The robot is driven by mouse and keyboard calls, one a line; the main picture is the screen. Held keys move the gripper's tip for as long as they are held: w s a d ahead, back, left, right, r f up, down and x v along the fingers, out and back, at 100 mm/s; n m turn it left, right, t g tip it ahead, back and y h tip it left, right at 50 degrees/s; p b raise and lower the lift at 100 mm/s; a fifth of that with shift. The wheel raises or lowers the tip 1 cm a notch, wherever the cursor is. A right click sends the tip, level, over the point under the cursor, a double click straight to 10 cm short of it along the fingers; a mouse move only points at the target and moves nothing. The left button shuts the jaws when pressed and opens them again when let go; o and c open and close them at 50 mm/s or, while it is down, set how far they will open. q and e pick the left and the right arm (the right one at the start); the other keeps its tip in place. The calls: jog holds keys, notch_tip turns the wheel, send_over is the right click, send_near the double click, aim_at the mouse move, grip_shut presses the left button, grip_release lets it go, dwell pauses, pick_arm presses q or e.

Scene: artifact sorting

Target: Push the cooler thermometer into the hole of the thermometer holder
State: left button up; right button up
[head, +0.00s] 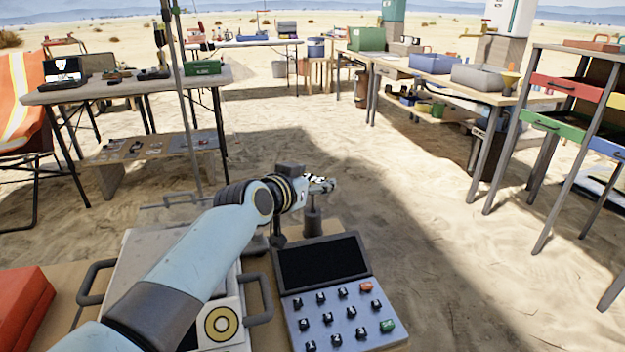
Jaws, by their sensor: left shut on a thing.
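My left gripper (320,184) reaches in over the grey metal case and is small and partly hidden by its own wrist. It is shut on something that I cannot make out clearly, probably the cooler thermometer. A dark upright piece (313,222) with a narrow top stands directly below the fingertips, behind the control panel. It may be the thermometer holder or part of the thermometer. I cannot see a hole, nor whether the held thing touches this piece. My right gripper is not in view.
A control panel (345,318) with a dark screen and several knobs lies right of the grey case (128,268), which has dark handles. A red box (22,305) is at lower left. A rack with coloured drawers (565,88) stands at right. Sand lies open beyond.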

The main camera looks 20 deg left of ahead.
pick_arm(q)
jog(key=shift+f+b, duration=0.7)
jog(key=shift+f, duration=0.2)
jog(key=o, duration=1.3)
jog(key=shift+o, duration=0.2)
jog(key=shift+s, duration=0.1)
jog(key=v, duration=1.1)
jog(key=shift+s+r, duration=0.15)
jog(key=shift+s, duration=0.2)
